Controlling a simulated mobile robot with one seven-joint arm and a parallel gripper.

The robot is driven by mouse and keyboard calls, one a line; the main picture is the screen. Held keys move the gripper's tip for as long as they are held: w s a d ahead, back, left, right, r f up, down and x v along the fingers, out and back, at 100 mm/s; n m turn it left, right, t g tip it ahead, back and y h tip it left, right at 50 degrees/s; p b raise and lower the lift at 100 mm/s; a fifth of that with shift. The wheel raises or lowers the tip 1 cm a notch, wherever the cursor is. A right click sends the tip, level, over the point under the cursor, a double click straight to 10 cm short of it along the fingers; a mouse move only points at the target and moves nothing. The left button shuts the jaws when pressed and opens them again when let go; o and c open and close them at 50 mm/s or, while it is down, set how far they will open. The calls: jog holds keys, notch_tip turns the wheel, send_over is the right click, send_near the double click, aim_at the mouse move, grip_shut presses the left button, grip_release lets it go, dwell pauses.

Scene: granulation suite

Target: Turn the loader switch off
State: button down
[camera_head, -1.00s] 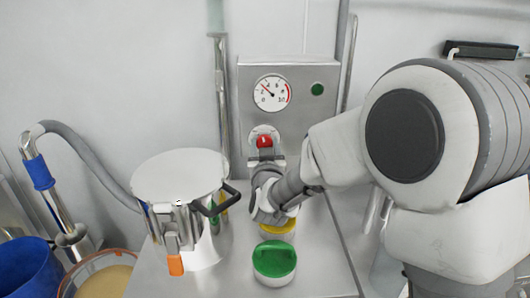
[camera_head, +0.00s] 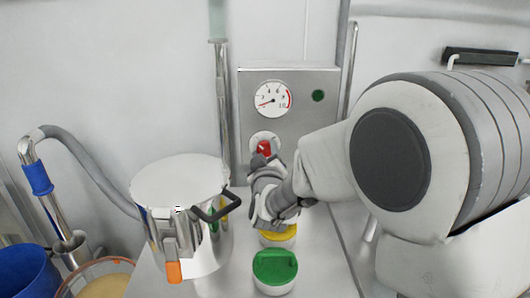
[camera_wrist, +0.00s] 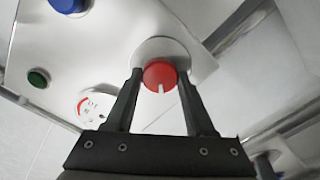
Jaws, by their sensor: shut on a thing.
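The loader switch is a red round knob (camera_head: 264,147) on a pale round plate, low on the grey control panel (camera_head: 328,120). My gripper (camera_head: 263,158) is shut on the knob. In the head view the gripper hides the lower part of the knob. The gauge (camera_head: 272,99) above the knob has its needle pointing to the lower left, and a green round light (camera_head: 318,96) is to its right.
A steel lidded vessel (camera_head: 180,185) with a black handle stands left of my gripper. Jars with a yellow lid (camera_head: 279,235) and a green lid (camera_head: 275,266) stand on the bench below it. A vertical steel pipe (camera_head: 222,110) runs left of the panel.

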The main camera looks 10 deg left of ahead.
dwell(0.4)
jog(key=shift+c, duration=1.3)
grip_release()
jog(key=shift+w, duration=0.1)
jog(key=b+v, duration=0.3)
jog(key=v, duration=1.4)
jog(key=shift+s, duration=0.25)
